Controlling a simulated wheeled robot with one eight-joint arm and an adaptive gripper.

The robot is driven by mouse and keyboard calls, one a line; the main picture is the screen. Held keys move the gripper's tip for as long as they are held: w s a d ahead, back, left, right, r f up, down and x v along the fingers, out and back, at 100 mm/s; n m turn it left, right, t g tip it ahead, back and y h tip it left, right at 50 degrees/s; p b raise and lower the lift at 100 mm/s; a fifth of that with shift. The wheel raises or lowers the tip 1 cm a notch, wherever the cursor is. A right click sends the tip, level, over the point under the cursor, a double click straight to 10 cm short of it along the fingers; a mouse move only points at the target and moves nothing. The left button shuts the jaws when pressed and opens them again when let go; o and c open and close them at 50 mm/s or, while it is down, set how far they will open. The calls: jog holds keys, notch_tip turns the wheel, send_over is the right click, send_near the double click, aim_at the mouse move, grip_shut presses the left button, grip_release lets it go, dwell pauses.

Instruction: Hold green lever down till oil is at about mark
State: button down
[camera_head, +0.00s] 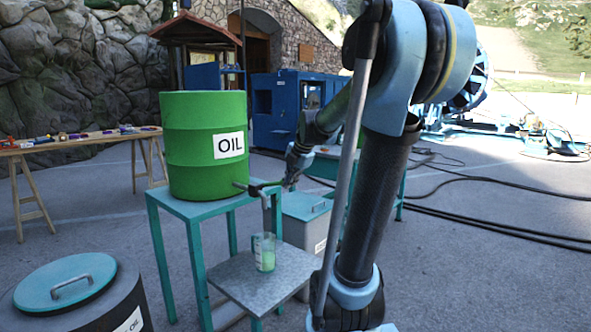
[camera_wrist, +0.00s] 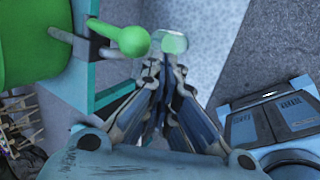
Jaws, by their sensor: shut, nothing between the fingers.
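The green drum (camera_head: 203,150) labelled OIL stands on a teal table. Its tap (camera_head: 258,188) sticks out to the right over a clear jug (camera_head: 264,254). The jug stands on a lower metal shelf and shows pale green in it; I cannot read its mark or exact level. In the wrist view the green lever (camera_wrist: 128,41) ends in a round knob, left of and a little beyond my fingertips. My gripper (camera_wrist: 165,72) is shut and empty, its tips appearing apart from the knob. The jug (camera_wrist: 173,42) shows beyond the tips. In the head view my gripper (camera_head: 288,182) is beside the tap.
The teal table (camera_head: 190,207) and the metal shelf (camera_head: 255,287) surround the tap area. A grey bin with a teal lid (camera_head: 66,283) is at front left. A grey box (camera_head: 305,215) stands behind the shelf. Black cables (camera_head: 480,226) lie on the ground at right.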

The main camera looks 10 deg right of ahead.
jog(key=v, duration=0.7)
jog(key=shift+w+r, duration=0.1)
dwell(1.1)
jog(key=s+d+f+m+g+h, duration=0.1)
jog(key=s+d+f+m, duration=0.1)
jog(key=s+f+m, duration=1)
jog(key=s+d+f+m+g+h, duration=0.1)
jog(key=s+d+f+m, duration=0.1)
jog(key=s+f+m, duration=1)
jog(key=s+m, duration=0.1)
jog(key=s, duration=0.1)
jog(key=shift+s+m+g+h, duration=0.3)
jog(key=shift+s+m+g, duration=0.1)
jog(key=shift+d, duration=0.15)
jog(key=shift+w+f, duration=0.15)
jog(key=shift+w, duration=0.35)
